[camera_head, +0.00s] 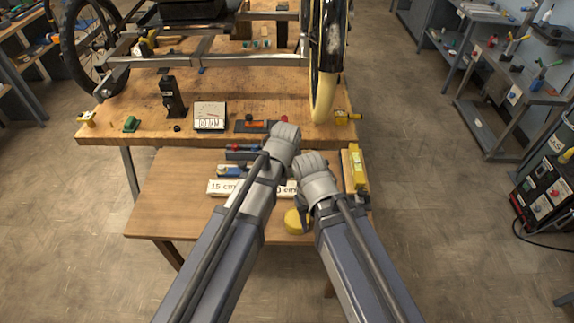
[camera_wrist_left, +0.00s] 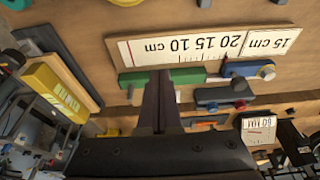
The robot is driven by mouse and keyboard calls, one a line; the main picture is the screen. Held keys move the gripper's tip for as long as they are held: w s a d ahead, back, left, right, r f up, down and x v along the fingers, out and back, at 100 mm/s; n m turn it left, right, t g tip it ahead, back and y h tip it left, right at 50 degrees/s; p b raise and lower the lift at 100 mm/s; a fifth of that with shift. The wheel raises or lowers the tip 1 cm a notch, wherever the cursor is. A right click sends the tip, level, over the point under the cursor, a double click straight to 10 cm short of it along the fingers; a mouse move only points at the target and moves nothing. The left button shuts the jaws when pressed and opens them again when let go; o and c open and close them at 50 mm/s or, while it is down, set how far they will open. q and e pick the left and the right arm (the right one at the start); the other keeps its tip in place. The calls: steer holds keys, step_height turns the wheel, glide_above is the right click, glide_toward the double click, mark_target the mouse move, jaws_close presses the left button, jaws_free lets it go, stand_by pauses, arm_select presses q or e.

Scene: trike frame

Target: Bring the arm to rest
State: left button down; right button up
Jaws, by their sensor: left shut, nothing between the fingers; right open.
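My left arm reaches in from the left in the head view, and its gripper is hidden there behind the arm. In the left wrist view my left gripper (camera_wrist_left: 160,78) shows two dark fingers pressed together with nothing between them, over the small bench beside a green-handled tool (camera_wrist_left: 170,78). My right gripper (camera_head: 304,222) hangs below the right arm's wrist in the head view, mostly covered by the arm. A round yellow object (camera_head: 293,221) shows right beside it; I cannot tell whether they touch. The two wrists are close together above the lower bench.
The lower wooden bench (camera_head: 165,205) carries a white centimetre board (camera_head: 222,187), blue clamps (camera_head: 230,171) and a yellow level (camera_head: 356,168). The higher workbench (camera_head: 150,128) behind holds the trike frame (camera_head: 210,58) and wheels. The bench's left part is clear.

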arm_select(q)
steer(key=s+a+m+g+y, duration=0.1)
steer(key=s+a+m+g, duration=0.2)
steer(key=s, duration=1.3)
steer(key=shift+s+a+f+m, duration=0.25)
steer(key=shift+a+f+m, duration=0.2)
steer(key=shift+a, duration=0.3)
